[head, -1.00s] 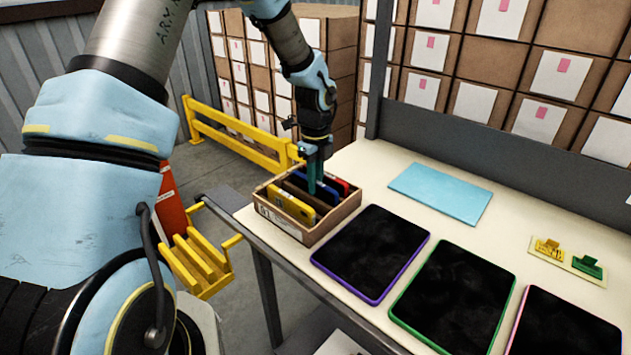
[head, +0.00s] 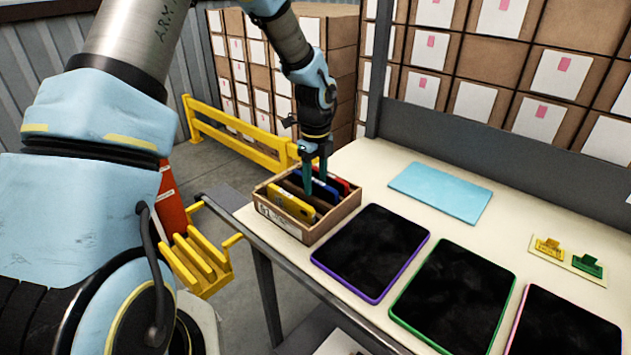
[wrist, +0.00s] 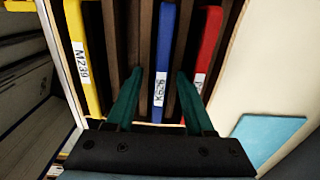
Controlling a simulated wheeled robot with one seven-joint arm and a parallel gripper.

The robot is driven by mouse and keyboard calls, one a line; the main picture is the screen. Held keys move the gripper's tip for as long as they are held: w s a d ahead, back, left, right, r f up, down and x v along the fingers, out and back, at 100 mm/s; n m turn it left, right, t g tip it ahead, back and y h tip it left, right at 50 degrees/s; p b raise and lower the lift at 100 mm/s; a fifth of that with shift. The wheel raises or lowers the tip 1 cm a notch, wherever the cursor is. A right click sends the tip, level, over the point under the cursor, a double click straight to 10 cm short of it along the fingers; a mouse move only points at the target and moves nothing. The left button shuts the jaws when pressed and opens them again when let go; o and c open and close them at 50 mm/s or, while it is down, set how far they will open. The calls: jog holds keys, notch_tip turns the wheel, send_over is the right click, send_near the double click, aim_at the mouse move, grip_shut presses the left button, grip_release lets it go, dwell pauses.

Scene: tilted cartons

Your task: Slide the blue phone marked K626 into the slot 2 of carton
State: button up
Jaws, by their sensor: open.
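The blue phone (head: 321,187) stands on edge in a slot of the carton (head: 326,230), between a yellow phone and a red phone. In the wrist view the blue phone (wrist: 164,62) shows a white label whose visible part reads like K626. My gripper (head: 316,192) is over the carton. In the wrist view its green fingers (wrist: 158,75) are spread, one on each side of the blue phone, with gaps between. The lower part of the blue phone is hidden in the carton, and slot numbers are not readable.
The yellow phone (wrist: 84,60), labelled M239, stands at the left, and the red phone (wrist: 208,45) at the right. Brown dividers (wrist: 120,40) separate the slots; one left of the blue phone looks empty. Dark tablets (head: 371,252) and a light blue sheet (head: 440,191) lie on the table.

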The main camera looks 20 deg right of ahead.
notch_tip(320, 180, up, 11)
jog(key=b, duration=0.1)
jog(key=shift+f+b, duration=0.2)
jog(key=shift+b, duration=0.1)
notch_tip(320, 180, up, 7)
jog(key=p, duration=0.7)
dwell(0.3)
